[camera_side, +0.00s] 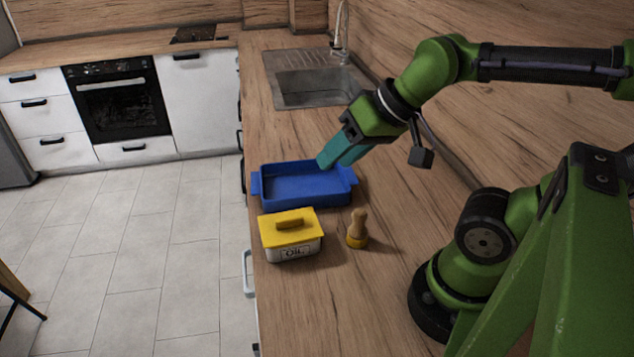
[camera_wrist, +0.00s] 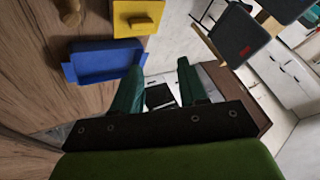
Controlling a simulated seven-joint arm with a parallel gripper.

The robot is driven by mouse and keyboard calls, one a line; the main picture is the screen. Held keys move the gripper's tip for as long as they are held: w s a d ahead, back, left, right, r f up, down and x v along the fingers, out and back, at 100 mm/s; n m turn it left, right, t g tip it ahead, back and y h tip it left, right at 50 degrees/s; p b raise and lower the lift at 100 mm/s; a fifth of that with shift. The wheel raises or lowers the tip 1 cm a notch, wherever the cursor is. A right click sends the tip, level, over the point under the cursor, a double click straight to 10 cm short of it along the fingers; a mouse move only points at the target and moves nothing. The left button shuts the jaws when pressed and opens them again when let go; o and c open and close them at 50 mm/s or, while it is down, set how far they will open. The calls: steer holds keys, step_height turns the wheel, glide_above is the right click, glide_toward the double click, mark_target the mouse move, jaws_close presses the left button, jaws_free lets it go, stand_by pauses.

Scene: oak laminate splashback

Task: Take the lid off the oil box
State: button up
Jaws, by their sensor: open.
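The oil box (camera_side: 293,252) is a white box labelled "Oil" near the counter's left edge. Its yellow lid (camera_side: 303,222), with a bar handle on top, sits on it. The lid also shows at the top of the wrist view (camera_wrist: 122,10), where its handle faces the camera. My gripper (camera_side: 325,165) is open and empty, its teal fingers over the far right part of the blue tray, behind and to the right of the oil box. Both fingers show apart in the wrist view (camera_wrist: 158,80).
The blue tray (camera_side: 310,198) stands just behind the oil box and also shows in the wrist view (camera_wrist: 98,80). A sink (camera_side: 318,88) lies farther back. Counter in front is clear.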

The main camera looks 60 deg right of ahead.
steer(key=shift+o, duration=0.4)
steer(key=n+g+h, duration=0.2)
steer(key=n+g, duration=0.5)
steer(key=n, duration=0.4)
glide_above(289, 217)
step_height(289, 217, down, 3)
steer(key=n, duration=0.3)
step_height(289, 217, down, 10)
steer(key=shift+d+f, duration=0.15)
step_height(289, 217, down, 5)
steer(key=shift+f, duration=0.1)
jaws_close()
